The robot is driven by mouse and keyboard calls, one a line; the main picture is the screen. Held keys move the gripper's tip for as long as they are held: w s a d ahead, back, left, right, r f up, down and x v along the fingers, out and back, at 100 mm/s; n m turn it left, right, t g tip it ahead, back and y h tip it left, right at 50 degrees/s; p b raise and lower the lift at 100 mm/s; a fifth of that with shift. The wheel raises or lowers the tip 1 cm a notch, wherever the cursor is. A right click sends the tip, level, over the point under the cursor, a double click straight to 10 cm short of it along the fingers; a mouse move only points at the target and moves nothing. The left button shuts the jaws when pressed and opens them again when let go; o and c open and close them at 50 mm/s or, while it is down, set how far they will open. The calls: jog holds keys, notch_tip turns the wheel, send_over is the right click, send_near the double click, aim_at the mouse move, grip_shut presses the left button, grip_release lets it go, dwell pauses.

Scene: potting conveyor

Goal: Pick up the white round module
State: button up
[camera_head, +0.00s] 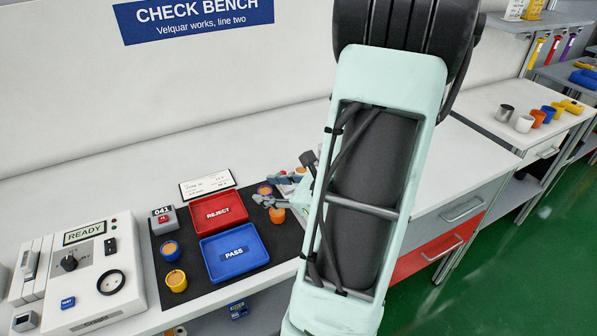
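A small white round cup-shaped piece (525,123) stands on the side bench at the right, between a grey metal cup and an orange one. I see no other plainly white round piece, and cannot tell if this is the module. My gripper (274,190) is over the dark mat, far left of that piece, partly hidden behind my arm. Its finger parts reach left near an orange round piece (277,214) and a dark-sided round piece (265,190). I cannot tell whether it touches or holds either.
A red REJECT tray (219,222) and a blue PASS tray (236,270) lie on the mat. Two more round pieces (170,251) (176,280) stand left of them. A test box (95,310) reading READY stands farther left.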

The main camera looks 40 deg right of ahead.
jog(key=s+d+m+h, duration=0.2)
jog(key=d, duration=0.2)
jog(key=s+d+m+h, duration=0.2)
jog(key=d+m, duration=0.1)
jog(key=s+d+f+m+h, duration=0.1)
jog(key=s+d+m+h, duration=0.1)
jog(key=d+m, duration=0.1)
jog(key=shift+s+d+f, duration=0.1)
jog(key=shift+s+d, duration=0.1)
jog(key=shift+d, duration=0.6)
jog(key=shift+w+d+f+t, duration=0.15)
jog(key=shift+w+d+t, duration=0.05)
jog(key=shift+d+t, duration=0.1)
send_near(299, 168)
jog(key=shift+w+d+f, duration=0.2)
jog(key=shift+w+f, duration=0.1)
jog(key=shift+f, duration=0.05)
jog(key=shift+x, duration=2.75)
jog(key=shift+a+r, duration=0.1)
jog(key=shift+a, duration=0.05)
jog(key=shift+c, duration=0.4)
grip_shut()
jog(key=shift+r, duration=0.15)
